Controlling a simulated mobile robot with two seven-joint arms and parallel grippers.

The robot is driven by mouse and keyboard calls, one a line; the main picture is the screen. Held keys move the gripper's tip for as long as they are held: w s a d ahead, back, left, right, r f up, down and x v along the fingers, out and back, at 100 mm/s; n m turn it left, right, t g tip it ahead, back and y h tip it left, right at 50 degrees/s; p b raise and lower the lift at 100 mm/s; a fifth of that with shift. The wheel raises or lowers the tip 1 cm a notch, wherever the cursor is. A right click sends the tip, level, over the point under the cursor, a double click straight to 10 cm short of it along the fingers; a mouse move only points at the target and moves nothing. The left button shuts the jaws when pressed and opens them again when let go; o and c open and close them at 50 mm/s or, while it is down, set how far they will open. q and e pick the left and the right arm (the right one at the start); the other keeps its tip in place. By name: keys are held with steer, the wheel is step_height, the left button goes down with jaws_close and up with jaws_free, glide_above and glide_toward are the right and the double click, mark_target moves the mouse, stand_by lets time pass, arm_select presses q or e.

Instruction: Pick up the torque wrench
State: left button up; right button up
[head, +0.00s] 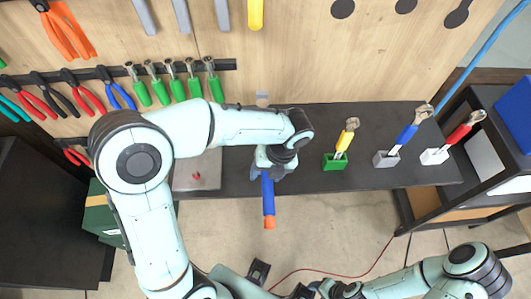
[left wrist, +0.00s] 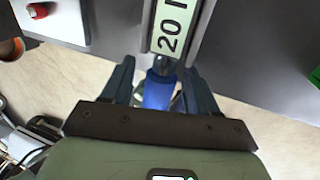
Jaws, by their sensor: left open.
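The torque wrench, with a blue handle and an orange end (head: 268,203), sticks out over the front edge of the dark shelf. Its head end is hidden under my left gripper (head: 268,172). In the left wrist view the fingers of my left gripper (left wrist: 161,72) are open, one on each side of the blue part (left wrist: 158,92). I cannot tell whether they touch it.
On the dark shelf (head: 320,120) to the right stand a green holder (head: 335,162) with a yellow-handled wrench, a grey holder (head: 385,160) with a blue one and a white holder (head: 434,156) with a red one. A grey plate (head: 197,175) lies left. Pliers and green-handled tools hang behind.

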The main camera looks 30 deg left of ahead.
arm_select(q)
jaws_close()
steer(key=shift+w+r, duration=0.1)
steer(key=shift+r, duration=0.1)
